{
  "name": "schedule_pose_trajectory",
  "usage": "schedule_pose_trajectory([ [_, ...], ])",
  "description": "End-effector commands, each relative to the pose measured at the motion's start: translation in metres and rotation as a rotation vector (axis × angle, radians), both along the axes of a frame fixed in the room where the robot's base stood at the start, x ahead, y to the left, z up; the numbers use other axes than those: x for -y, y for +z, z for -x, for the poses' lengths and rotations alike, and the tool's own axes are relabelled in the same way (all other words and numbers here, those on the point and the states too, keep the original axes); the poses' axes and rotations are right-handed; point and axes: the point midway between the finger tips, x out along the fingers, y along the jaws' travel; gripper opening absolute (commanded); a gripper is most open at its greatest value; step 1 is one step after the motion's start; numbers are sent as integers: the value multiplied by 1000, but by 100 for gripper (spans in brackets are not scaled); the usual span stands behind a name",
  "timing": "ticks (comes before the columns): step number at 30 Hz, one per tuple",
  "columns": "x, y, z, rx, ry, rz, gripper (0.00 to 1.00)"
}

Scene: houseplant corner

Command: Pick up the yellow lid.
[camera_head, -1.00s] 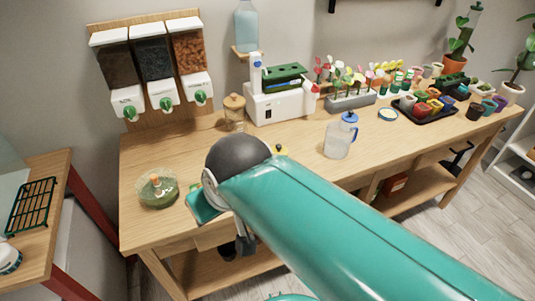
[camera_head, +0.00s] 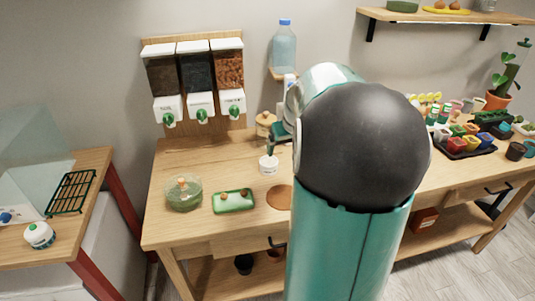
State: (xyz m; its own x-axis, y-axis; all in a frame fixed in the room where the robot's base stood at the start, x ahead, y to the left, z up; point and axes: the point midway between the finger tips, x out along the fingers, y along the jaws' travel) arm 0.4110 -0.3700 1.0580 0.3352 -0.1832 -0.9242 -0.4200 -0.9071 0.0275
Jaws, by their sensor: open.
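I cannot make out the yellow lid in this view. My arm, with a large dark ball joint and a teal link, fills the middle and hides much of the wooden workbench (camera_head: 222,160). My gripper cannot be made out; it appears hidden behind the arm. A jar with a tan top (camera_head: 265,119) stands at the back of the bench, left of the arm. A small white pot (camera_head: 268,166) stands in front of it, with something dark above or in it.
A round green-glass dish (camera_head: 183,194), a green tray (camera_head: 233,202) and a brown disc (camera_head: 279,197) are on the bench's left part. Wall dispensers (camera_head: 198,75) hang above. A black tray (camera_head: 480,149) of coloured pots is at right. A wire rack (camera_head: 71,193) lies on the left table.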

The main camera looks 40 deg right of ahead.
Motion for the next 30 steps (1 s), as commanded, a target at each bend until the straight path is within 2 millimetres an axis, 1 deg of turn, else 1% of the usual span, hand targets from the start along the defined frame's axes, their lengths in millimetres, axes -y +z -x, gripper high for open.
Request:
schedule_pose_trajectory([
  [1,30,-12,9,0,-34,-13,88],
  [3,58,-23,18,7,-64,-20,88],
  [6,84,-33,29,13,-91,-26,88],
  [7,88,-35,31,14,-96,-26,88],
  [11,97,-47,31,16,-100,-28,88],
  [18,103,-90,15,14,-98,-29,88],
  [21,106,-105,9,14,-96,-28,88],
  [28,108,-121,3,15,-96,-28,88],
  [30,109,-130,0,14,-95,-28,88],
])
